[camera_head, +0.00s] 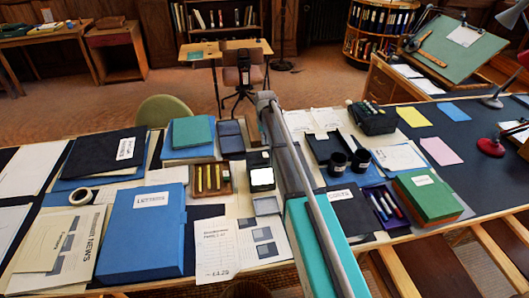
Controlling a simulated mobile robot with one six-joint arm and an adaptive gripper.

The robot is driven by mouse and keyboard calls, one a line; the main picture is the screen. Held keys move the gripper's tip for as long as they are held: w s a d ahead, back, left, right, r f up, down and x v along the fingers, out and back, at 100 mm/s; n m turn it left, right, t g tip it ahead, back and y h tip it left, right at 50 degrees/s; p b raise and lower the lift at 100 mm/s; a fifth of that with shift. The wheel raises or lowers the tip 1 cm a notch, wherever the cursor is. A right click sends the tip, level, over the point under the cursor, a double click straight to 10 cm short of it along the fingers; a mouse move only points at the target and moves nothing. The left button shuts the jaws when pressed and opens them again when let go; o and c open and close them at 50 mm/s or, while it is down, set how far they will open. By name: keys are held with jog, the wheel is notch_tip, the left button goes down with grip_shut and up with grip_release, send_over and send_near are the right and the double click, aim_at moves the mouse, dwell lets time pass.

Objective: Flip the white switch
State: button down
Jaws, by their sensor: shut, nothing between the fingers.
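A small dark box with a bright white top face (261,177) lies on the near desk, just left of my arm. It is the likeliest white switch in view, but it is too small to tell whether it is a switch or which way it is set. My grey and teal arm reaches up the middle of the picture from the bottom edge and covers part of the desk. My gripper cannot be made out; no fingers show near the white face.
A wooden tray with yellow items (211,180) stands left of the dark box. A blue folder (143,232) and a printed sheet (242,245) lie nearer. Right of my arm are two black cups (360,160), a pen tray (388,205) and a green box (428,192).

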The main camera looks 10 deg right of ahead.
jog(key=shift+r+p, duration=0.75)
jog(key=shift+r, duration=0.2)
jog(key=s, duration=3.3)
jog(key=shift+s+a, duration=0.15)
